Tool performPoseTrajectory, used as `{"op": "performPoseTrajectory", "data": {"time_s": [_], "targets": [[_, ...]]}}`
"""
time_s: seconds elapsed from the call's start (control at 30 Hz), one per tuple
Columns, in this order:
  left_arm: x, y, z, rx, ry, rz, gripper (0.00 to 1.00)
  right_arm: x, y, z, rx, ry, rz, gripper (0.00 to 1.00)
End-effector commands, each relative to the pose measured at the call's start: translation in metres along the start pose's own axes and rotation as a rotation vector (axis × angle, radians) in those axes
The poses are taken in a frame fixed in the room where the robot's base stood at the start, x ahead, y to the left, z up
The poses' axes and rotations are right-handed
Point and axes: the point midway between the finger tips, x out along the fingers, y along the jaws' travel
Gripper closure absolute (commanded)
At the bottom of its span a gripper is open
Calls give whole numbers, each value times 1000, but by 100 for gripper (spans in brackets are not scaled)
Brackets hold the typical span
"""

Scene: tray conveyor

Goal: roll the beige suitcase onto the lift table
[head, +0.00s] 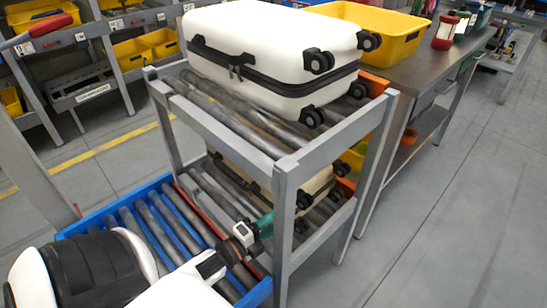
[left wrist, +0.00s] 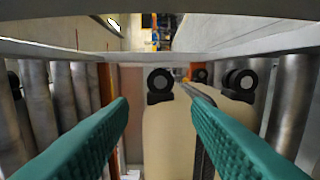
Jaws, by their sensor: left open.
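The beige suitcase (head: 318,184) lies on the lower roller shelf of the grey rack, partly hidden by the rack's frame and post. In the left wrist view the suitcase (left wrist: 168,140) shows its beige side, dark seam and black wheels. My left gripper (head: 264,226) is at the near side of the lower shelf, close to the suitcase. Its teal fingers (left wrist: 159,104) are open, with part of the suitcase in view between and beyond them; contact cannot be told. The blue-edged roller bed (head: 262,293), which looks like the lift table, adjoins the rack at the lower left. My right gripper is not in view.
A white suitcase (head: 270,45) lies on the rack's upper rollers, above the beige one. The rack's grey post (head: 284,235) stands close to my left gripper. A workbench (head: 440,62) and yellow bin (head: 385,32) are behind. Floor at the right is clear.

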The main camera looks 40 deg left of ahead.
Motion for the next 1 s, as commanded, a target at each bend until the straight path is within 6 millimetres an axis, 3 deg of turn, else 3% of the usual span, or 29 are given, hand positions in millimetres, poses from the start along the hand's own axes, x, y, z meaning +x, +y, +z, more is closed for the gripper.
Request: {"op": "performPoseTrajectory", "data": {"time_s": [0.27, 0.7, 1.0], "targets": [[12, 0, 0, 1, 0, 2, 56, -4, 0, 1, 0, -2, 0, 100], [92, 0, 0, 1, -1, 3, 56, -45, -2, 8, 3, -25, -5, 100], [119, 0, 0, 0, -1, 0, 56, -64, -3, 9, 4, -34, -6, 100]]}}
